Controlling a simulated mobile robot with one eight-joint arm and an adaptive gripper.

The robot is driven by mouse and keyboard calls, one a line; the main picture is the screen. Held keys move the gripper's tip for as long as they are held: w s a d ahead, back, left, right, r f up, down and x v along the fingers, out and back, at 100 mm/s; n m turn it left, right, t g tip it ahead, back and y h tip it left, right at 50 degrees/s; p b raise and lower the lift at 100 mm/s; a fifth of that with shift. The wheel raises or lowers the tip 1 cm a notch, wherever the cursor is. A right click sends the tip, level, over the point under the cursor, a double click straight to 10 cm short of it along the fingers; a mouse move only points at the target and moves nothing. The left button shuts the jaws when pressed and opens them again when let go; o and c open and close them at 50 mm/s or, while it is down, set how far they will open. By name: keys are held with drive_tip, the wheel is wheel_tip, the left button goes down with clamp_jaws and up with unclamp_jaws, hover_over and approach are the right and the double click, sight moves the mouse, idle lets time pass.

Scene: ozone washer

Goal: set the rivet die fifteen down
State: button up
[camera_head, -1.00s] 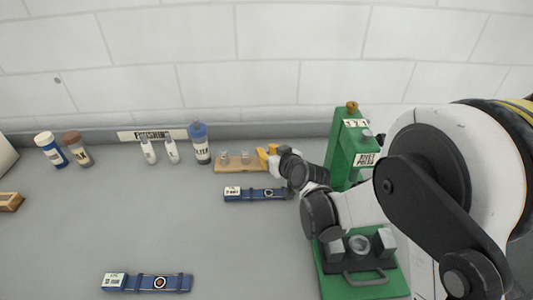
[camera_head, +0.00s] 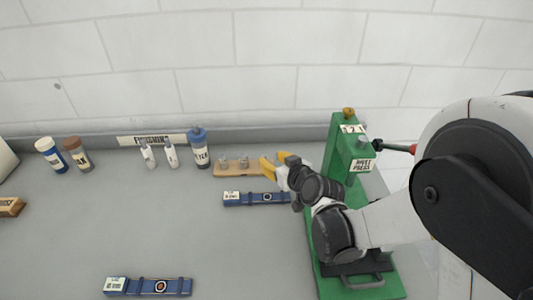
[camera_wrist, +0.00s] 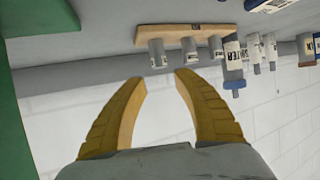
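A wooden rack (camera_head: 226,172) stands near the back wall with small grey dies on it. The wrist view shows it upside down, with three dies: one die (camera_wrist: 157,52) by the green press side, a middle die (camera_wrist: 188,50) and a far die (camera_wrist: 216,47). Their labels are too small to read, so I cannot tell which is fifteen. My gripper (camera_head: 267,168) is at the rack's right end. In the wrist view my gripper (camera_wrist: 161,77) is open, with nothing between its yellow fingers. The nearest die lies just beyond the fingertips.
A green rivet press (camera_head: 341,155) stands close right of my gripper. A blue labelled bar (camera_head: 243,199) lies in front of the rack, another (camera_head: 175,287) at the front. A blue-capped bottle (camera_head: 200,150) and white bottles (camera_head: 149,157) stand left. The middle bench is clear.

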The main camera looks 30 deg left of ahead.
drive_tip(key=p+v, duration=0.1)
drive_tip(key=v, duration=0.5)
drive_tip(key=shift+s+d, duration=0.1)
drive_tip(key=shift+d, duration=0.05)
